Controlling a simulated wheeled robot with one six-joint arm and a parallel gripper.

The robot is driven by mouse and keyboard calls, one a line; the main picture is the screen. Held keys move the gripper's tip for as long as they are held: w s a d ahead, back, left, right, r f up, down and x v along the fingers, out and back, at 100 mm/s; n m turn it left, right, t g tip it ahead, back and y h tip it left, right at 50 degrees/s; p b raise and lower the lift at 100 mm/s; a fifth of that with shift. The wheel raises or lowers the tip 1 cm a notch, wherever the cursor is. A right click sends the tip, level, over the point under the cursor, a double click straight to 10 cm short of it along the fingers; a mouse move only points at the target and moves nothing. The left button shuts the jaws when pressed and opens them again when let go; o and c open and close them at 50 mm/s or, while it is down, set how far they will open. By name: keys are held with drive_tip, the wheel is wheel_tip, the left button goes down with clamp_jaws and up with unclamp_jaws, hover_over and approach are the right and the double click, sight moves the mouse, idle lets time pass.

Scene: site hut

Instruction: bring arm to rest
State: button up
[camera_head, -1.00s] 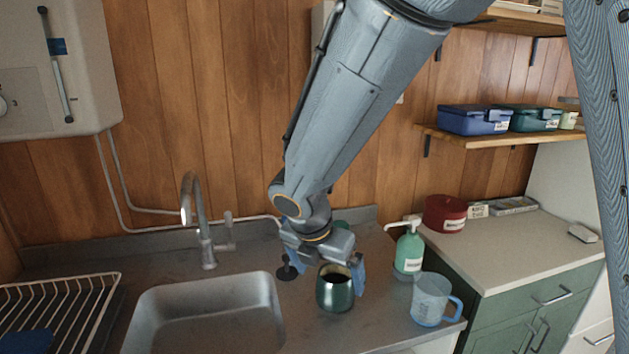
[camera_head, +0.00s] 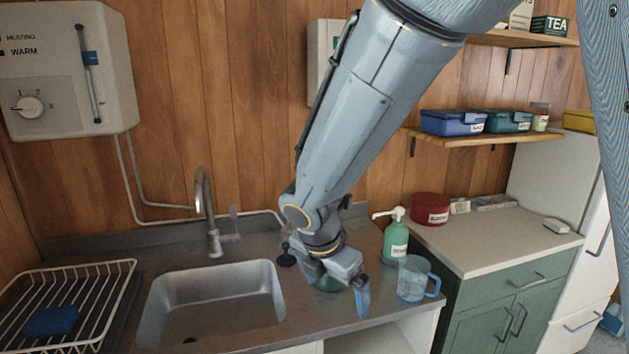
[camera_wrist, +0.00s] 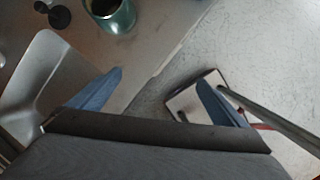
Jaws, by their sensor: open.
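My gripper (camera_head: 335,285) hangs over the front of the counter to the right of the sink, its fingers pointing down. In the wrist view the two blue fingers (camera_wrist: 157,100) stand wide apart with nothing between them. A dark green mug (camera_head: 328,285) stands on the counter behind my gripper, which hides most of it in the head view. The mug shows upright in the wrist view (camera_wrist: 118,18), apart from the fingers. My arm reaches down from the upper right of the head view.
A steel sink (camera_head: 160,310) with a tap (camera_head: 207,215) lies left of my gripper, and a wire rack (camera_head: 100,300) farther left. A clear blue-handled jug (camera_head: 412,280) and a green pump bottle (camera_head: 396,238) stand close on the right. Shelves (camera_head: 480,137) are at upper right.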

drive_tip(key=s+d+f+m+g+y, duration=0.1)
drive_tip(key=s+d+m, duration=0.4)
drive_tip(key=m, duration=0.8)
drive_tip(key=s+d+f+m+g+y, duration=0.1)
drive_tip(key=s+d+m, duration=0.4)
drive_tip(key=d+m, duration=0.5)
drive_tip(key=f+m, duration=0.1)
drive_tip(key=m, duration=0.3)
drive_tip(key=shift+f+m, duration=0.15)
drive_tip(key=shift+m, duration=0.15)
drive_tip(key=shift+d, duration=0.2)
